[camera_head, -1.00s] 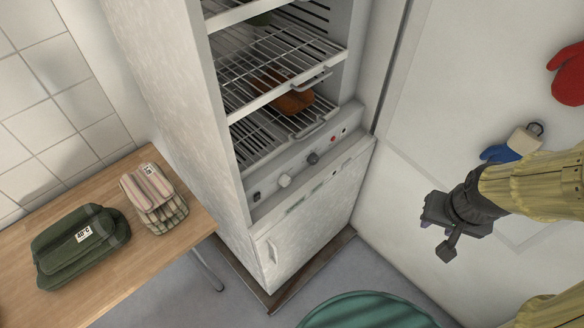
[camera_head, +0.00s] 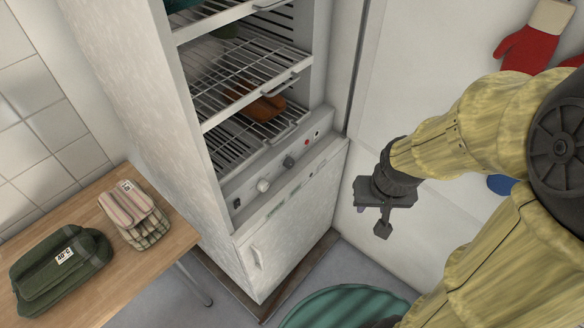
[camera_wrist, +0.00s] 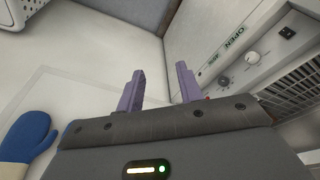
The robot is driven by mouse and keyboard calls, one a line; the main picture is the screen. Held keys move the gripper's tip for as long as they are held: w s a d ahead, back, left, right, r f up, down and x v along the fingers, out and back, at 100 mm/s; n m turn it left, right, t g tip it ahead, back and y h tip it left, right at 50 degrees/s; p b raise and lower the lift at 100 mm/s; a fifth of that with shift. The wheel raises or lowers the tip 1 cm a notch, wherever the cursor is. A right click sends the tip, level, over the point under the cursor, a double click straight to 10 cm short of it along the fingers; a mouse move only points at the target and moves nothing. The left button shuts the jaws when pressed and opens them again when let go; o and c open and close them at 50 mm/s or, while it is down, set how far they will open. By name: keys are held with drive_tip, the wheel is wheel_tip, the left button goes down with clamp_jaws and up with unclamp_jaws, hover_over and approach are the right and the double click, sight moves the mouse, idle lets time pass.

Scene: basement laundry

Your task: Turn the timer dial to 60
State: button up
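The cabinet's control panel (camera_head: 275,168) carries a white round knob (camera_head: 263,185) and a dark round knob (camera_head: 289,161). I cannot tell which is the timer dial, and the markings are too small to read. Both show at the right of the wrist view, the white knob (camera_wrist: 253,58) above the dark knob (camera_wrist: 223,82). My gripper (camera_wrist: 160,88) is open and empty, its two purple fingers apart. In the head view my gripper (camera_head: 364,208) hangs to the right of the panel, clear of it.
A black switch (camera_head: 237,203) and a red light (camera_head: 306,141) sit on the panel. Wire racks (camera_head: 250,90) are above it, one bearing a brown item (camera_head: 262,107). A wooden table (camera_head: 150,250) with folded cloth bags stands left. A green round object (camera_head: 345,305) is below.

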drive_tip(key=o, duration=0.3)
drive_tip(key=shift+o, duration=0.3)
drive_tip(key=shift+w+d+f, duration=0.15)
drive_tip(key=shift+w+f, duration=0.1)
drive_tip(key=w+f+n+t+y+b, duration=0.15)
drive_tip(key=w+f+n, duration=0.35)
drive_tip(key=f, duration=0.5)
drive_tip(key=w+f+n+t+y+b, duration=0.1)
drive_tip(key=w+f+n+y+b, duration=0.2)
drive_tip(key=w+f, duration=0.5)
drive_tip(key=w+a+t+y, duration=0.1)
drive_tip(key=t+y, duration=0.1)
drive_tip(key=y, duration=0.1)
drive_tip(key=w+a+f+n+t+y+b, duration=0.1)
drive_tip(key=a+t+y, duration=0.1)
drive_tip(key=y, duration=0.1)
drive_tip(key=w+a+f+n+t+y+b, duration=0.1)
drive_tip(key=t+y, duration=0.1)
drive_tip(key=y, duration=0.1)
drive_tip(key=shift+a+f+y, duration=0.2)
drive_tip(key=shift+f+y, duration=0.05)
drive_tip(key=shift+y, duration=0.1)
